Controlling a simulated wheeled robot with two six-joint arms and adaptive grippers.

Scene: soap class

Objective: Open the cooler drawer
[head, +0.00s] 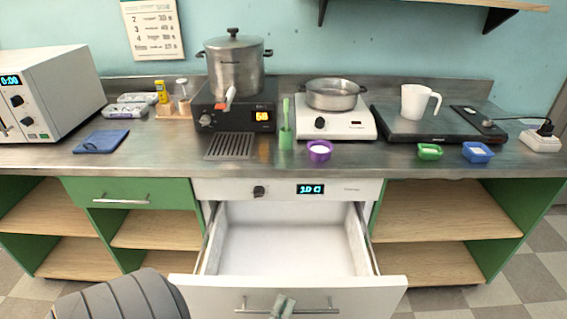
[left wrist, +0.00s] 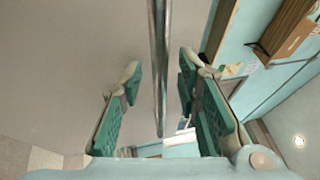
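The cooler drawer (head: 285,250) is pulled well out beneath the counter and its white inside is empty. Its white front (head: 215,295) carries a metal bar handle (head: 325,311). My left gripper (head: 282,307) is at the middle of that handle, only its tip showing at the bottom edge of the head view. In the left wrist view its two green-padded fingers (left wrist: 160,110) stand apart, with the handle bar (left wrist: 159,60) between them and gaps visible on both sides. My right gripper is not in view.
The cooler's control panel (head: 285,190) shows a lit display above the drawer. A green drawer (head: 130,193) at the left is shut. Open shelves (head: 450,210) stand at the right. The counter (head: 340,165) holds a pot, a pan, a white jug and small bowls.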

